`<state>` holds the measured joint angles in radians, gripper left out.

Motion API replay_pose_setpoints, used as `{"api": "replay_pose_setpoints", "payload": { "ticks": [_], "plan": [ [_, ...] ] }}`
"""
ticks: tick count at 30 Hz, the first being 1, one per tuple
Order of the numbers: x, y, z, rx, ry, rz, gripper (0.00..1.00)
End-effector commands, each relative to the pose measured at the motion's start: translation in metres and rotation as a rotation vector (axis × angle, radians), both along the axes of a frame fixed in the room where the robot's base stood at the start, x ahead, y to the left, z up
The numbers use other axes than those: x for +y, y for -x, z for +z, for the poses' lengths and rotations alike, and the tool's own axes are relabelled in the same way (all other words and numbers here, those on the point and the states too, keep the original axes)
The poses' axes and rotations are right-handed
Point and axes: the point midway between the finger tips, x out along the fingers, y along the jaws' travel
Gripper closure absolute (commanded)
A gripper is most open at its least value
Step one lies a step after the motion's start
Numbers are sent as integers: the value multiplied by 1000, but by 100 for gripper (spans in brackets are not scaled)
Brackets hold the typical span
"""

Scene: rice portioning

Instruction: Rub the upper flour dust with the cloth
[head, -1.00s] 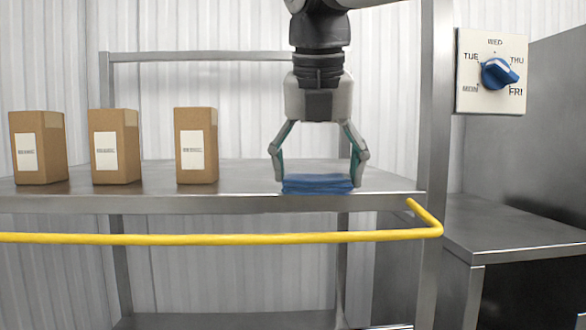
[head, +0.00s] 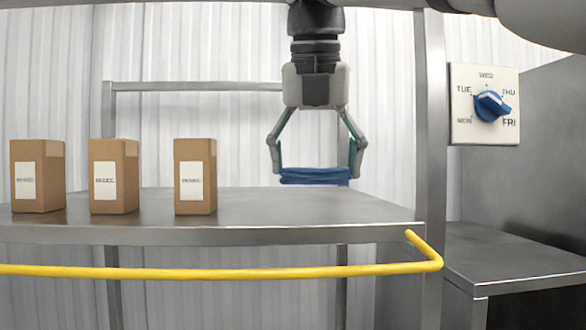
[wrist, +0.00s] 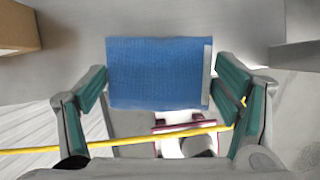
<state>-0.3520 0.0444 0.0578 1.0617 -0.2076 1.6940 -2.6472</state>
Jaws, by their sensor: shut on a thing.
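The blue folded cloth (head: 315,176) is held between the fingertips of my gripper (head: 315,165). My gripper points down and is shut on the cloth's two ends. In the head view the cloth hangs level, a little above the right part of the steel shelf (head: 250,205). In the wrist view the cloth (wrist: 158,73) shows as a flat blue rectangle with a pale strip along its right edge, between the two fingers. I cannot make out any flour dust in either view.
Three brown boxes (head: 38,176), (head: 114,176), (head: 195,176) stand on the shelf's left part. A yellow rail (head: 200,272) runs along its front. A steel post (head: 431,150) and a day dial (head: 490,105) are on the right. A lower steel counter (head: 510,262) lies further right.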

Motion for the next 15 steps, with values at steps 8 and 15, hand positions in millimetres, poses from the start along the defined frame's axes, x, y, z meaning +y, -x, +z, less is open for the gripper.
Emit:
{"api": "replay_pose_setpoints", "payload": {
  "ticks": [8,15],
  "plan": [
    [0,-1,6,-1,0,-1,45],
    [0,-1,26,-2,0,-2,45]
  ]
}}
